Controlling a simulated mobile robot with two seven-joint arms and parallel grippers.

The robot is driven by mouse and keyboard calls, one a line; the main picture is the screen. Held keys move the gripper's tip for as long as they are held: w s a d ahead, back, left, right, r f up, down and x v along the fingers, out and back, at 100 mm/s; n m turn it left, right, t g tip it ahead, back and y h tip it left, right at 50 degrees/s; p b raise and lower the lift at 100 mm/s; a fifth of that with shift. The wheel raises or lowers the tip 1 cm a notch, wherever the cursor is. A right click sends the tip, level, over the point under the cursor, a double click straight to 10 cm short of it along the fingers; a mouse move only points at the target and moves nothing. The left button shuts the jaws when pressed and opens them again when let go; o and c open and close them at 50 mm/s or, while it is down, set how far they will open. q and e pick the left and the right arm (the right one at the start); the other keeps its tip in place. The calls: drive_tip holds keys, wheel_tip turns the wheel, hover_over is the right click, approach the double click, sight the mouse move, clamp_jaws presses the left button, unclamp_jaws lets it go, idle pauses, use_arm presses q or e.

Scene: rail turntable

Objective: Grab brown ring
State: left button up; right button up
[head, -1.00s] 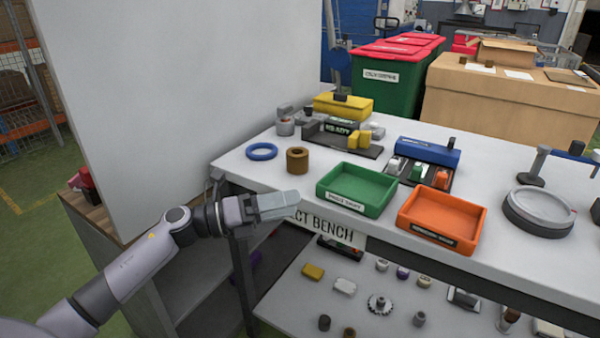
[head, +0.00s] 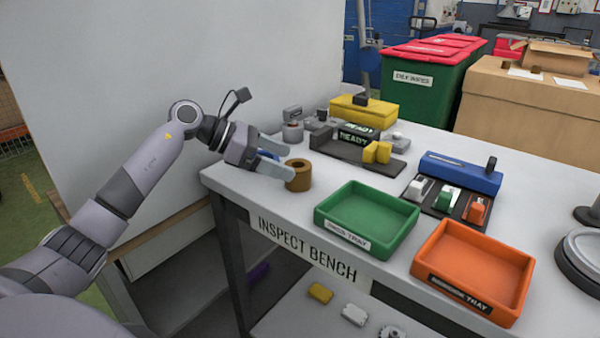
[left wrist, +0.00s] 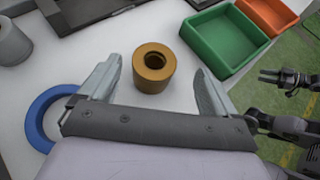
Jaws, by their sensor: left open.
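The brown ring (head: 298,175) is a short thick cylinder with a hole in its top. It stands upright on the bench, left of the green tray. My left gripper (head: 284,160) is open beside it, at the bench's left end. My right gripper is not clearly shown in the head view; a dark gripper (left wrist: 290,78) shows at the right of the left wrist view.
A blue ring (left wrist: 47,118) lies left of my left gripper, mostly hidden in the head view. A green tray (head: 366,243) and an orange tray (head: 468,294) stand to the right. A pale wall panel (head: 180,60) rises at left.

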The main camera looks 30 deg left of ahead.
sight(298, 165)
use_arm(q)
drive_tip(key=x, duration=0.5)
drive_tip(key=shift+w+a+f, duration=0.15)
drive_tip(key=shift+a+f, duration=0.05)
drive_tip(key=shift+a, duration=0.1)
drive_tip(key=shift+c, duration=0.3)
drive_tip(key=c, duration=1)
drive_tip(key=shift+r, duration=0.1)
drive_tip(key=c, duration=0.4)
drive_tip(key=shift+r, duration=0.1)
